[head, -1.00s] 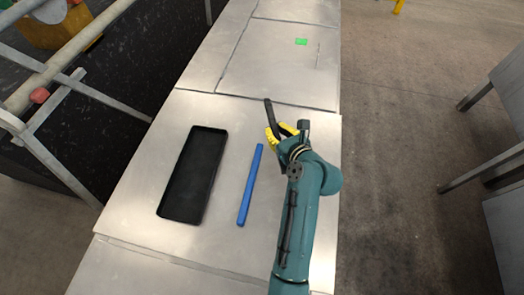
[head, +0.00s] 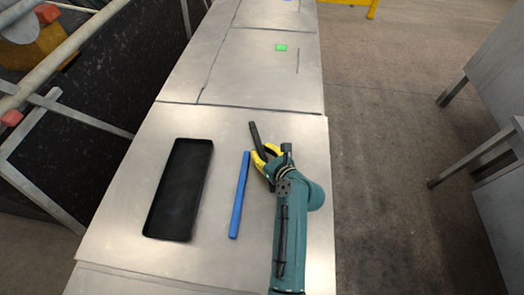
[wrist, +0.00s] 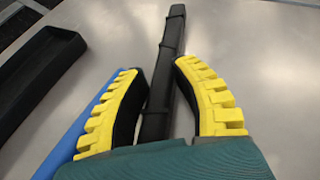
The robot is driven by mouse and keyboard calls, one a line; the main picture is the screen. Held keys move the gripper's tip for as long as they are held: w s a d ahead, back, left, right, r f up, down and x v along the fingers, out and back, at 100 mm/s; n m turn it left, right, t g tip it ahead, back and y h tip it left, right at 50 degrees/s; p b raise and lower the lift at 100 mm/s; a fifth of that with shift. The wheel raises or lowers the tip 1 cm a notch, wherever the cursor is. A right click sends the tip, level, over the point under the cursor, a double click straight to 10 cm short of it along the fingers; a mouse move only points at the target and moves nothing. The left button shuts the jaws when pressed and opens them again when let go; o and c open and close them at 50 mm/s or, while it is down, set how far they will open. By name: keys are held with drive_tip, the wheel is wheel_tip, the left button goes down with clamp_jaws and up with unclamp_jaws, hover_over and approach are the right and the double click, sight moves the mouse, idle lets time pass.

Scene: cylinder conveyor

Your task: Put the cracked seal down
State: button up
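A long dark bar, which I take to be the cracked seal (head: 254,134), sits between the yellow-edged fingers of my gripper (head: 264,157). In the wrist view the seal (wrist: 163,85) runs lengthwise between the fingertips of my gripper (wrist: 158,68), which close in on its sides. Its far end sticks out past the fingers and its near part is hidden by the gripper body. It is low over the metal table (head: 215,240); I cannot tell whether it touches the surface.
A blue bar (head: 239,195) lies just left of my gripper. A black open tray (head: 180,188) lies further left and looks empty. A green patch (head: 281,47) marks the table section beyond. Bare metal lies around the seal's far end.

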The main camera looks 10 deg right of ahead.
drive_tip(key=shift+r, duration=0.2)
drive_tip(key=p+v, duration=0.3)
drive_tip(key=v, duration=0.9)
wheel_tip(320, 180, up, 33)
drive_tip(key=s+a+n+t+h, duration=0.1)
drive_tip(key=n+t+h, duration=0.1)
drive_tip(key=n, duration=1)
drive_tip(key=s+a+n+t+h, duration=0.2)
drive_tip(key=n+t, duration=0.2)
drive_tip(key=n, duration=0.8)
drive_tip(key=shift+n+t, duration=0.4)
drive_tip(key=shift+o, duration=0.4)
drive_tip(key=s+r+n+t+h, duration=0.2)
drive_tip(key=s+r+n, duration=0.3)
drive_tip(key=s+r, duration=0.2)
drive_tip(key=shift+r+n+t, duration=0.4)
drive_tip(key=shift+r, duration=0.55)
drive_tip(key=shift+f, duration=0.1)
